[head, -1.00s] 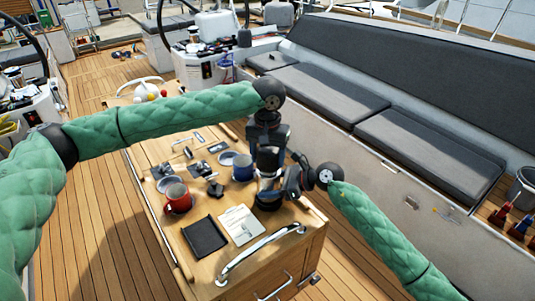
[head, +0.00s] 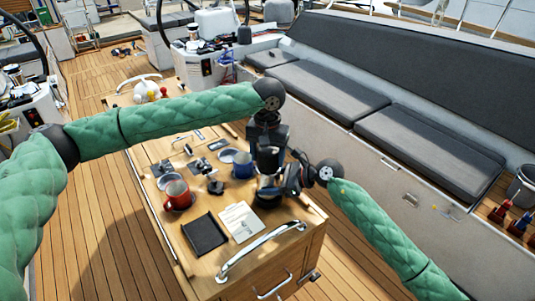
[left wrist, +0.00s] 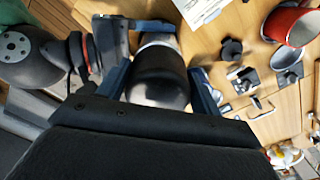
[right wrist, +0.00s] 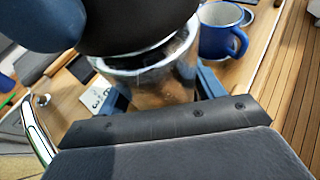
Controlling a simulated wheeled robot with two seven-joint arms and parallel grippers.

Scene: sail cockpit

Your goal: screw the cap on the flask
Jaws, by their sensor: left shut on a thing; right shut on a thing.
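The flask (right wrist: 165,80) is a shiny metal cylinder standing upright near the right edge of the wooden table. My right gripper (right wrist: 163,95) is shut around its body from the side. The black rounded cap (left wrist: 158,75) is on top of the flask's mouth, and it also shows in the right wrist view (right wrist: 135,25). My left gripper (left wrist: 160,90) points down from above and is shut on the cap. A silver band shows just below the cap. I cannot tell whether the cap's thread is engaged. In the head view, both grippers hide most of the flask.
A red mug (head: 177,195), a blue mug (head: 242,166), a black tray (head: 204,234) and a white notepad (head: 241,221) are on the table (head: 180,255) left of the flask. Small metal fittings lie farther back. A chrome rail (head: 258,252) runs along the front edge.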

